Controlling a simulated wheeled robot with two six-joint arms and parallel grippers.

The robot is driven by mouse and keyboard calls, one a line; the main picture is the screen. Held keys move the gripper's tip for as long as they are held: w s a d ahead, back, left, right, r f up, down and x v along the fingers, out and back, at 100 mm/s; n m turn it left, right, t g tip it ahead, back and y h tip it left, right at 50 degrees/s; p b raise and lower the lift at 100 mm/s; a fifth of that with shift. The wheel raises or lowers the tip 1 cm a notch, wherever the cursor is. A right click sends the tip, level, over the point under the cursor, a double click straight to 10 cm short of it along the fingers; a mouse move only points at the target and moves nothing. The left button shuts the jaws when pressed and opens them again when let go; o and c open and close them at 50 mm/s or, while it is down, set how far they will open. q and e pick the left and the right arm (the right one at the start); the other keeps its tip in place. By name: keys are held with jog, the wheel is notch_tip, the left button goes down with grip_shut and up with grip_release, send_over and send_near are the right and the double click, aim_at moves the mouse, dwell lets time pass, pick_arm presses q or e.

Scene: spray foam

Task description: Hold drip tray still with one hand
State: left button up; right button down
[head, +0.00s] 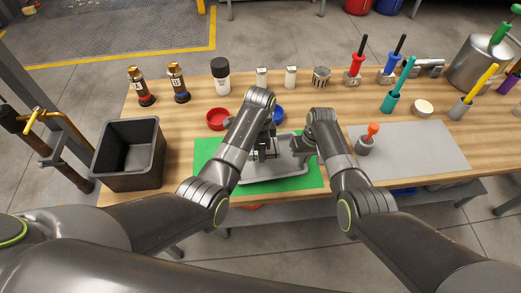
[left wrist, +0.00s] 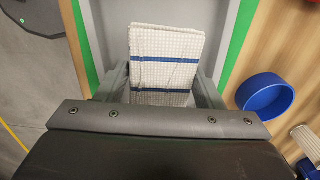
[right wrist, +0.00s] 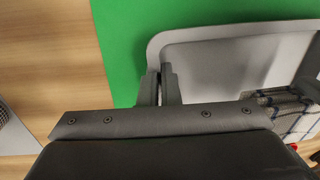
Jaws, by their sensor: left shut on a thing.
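The grey drip tray (head: 293,169) lies on a green mat (head: 207,153) at the table's front. My left gripper (head: 265,152) is inside the tray, shut on a folded white checked cloth with blue stripes (left wrist: 165,55). In the left wrist view its fingers (left wrist: 165,90) flank the cloth. My right gripper (head: 303,144) is at the tray's right end. In the right wrist view its two fingers (right wrist: 160,86) are close together at the tray wall (right wrist: 153,48), one on either side of the rim. The fingertips are partly hidden.
A red bowl (head: 217,119) and a blue bowl (head: 278,114) stand just behind the tray. A black bin (head: 128,155) is at left. A grey mat (head: 425,150) with an orange-tipped tool (head: 368,139) is at right. Bottles and brushes line the back.

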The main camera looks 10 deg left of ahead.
pick_arm(q)
jog(key=shift+r, duration=1.45)
pick_arm(e)
jog(key=c, duration=1.6)
grip_release()
jog(key=shift+o, duration=0.2)
notch_tip(320, 180, up, 12)
jog(key=d, duration=0.1)
jog(key=shift+w+d, duration=0.25)
jog(key=shift+w, duration=0.05)
